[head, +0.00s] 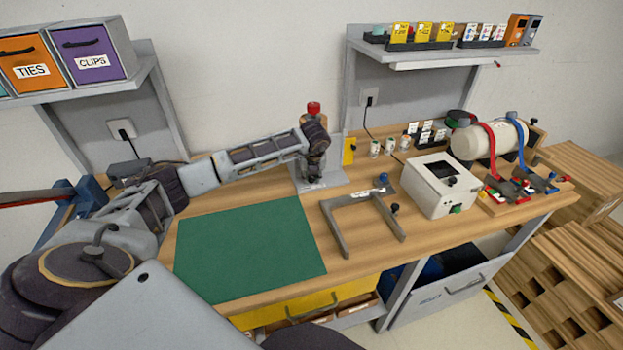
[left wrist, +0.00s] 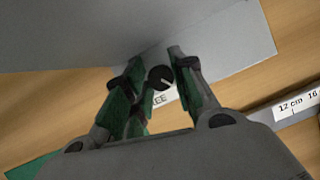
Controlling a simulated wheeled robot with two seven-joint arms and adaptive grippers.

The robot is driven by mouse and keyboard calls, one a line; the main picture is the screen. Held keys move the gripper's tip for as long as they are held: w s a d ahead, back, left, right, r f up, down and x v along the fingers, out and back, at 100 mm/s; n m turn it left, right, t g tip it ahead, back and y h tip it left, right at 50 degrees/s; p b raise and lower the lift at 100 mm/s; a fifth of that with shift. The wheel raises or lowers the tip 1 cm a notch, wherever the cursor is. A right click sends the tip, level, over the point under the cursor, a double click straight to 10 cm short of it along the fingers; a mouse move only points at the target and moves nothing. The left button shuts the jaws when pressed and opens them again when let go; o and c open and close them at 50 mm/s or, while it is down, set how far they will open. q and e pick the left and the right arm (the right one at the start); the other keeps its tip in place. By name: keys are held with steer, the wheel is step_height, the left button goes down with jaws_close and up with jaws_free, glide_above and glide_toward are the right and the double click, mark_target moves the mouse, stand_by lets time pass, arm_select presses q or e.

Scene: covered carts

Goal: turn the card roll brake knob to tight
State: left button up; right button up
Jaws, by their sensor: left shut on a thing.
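The card roll brake knob (left wrist: 160,77) is a small black round knob with a white pointer line, seen in the left wrist view. A white label partly reading "REE" (left wrist: 161,99) lies beside it, its first part hidden by a finger. My left gripper (left wrist: 162,72) has its green-padded fingers closed around the knob. In the head view my left gripper (head: 314,172) is at a grey stand (head: 329,178) with a red knob (head: 313,108) on top. There the gripper hides the black knob. My right gripper is in neither view.
A green mat (head: 250,250) lies left of the stand. A grey U-shaped frame (head: 340,232) and a white box (head: 432,200) stand to the right. A strapped white cylinder (head: 488,142) is farther right. Small cups (head: 375,148) stand behind.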

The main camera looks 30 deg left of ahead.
arm_select(q)
steer(key=shift+m+t+b, duration=0.3)
steer(key=shift+m+b, duration=0.1)
steer(key=shift+m, duration=0.2)
steer(key=shift+m+h+b, duration=0.35)
steer(key=shift+m+h, duration=0.05)
steer(key=shift+m, duration=0.1)
steer(key=o, duration=0.7)
steer(key=shift+c, duration=0.2)
steer(key=o, duration=0.4)
steer(key=shift+c, duration=0.2)
steer(key=shift+a, duration=0.1)
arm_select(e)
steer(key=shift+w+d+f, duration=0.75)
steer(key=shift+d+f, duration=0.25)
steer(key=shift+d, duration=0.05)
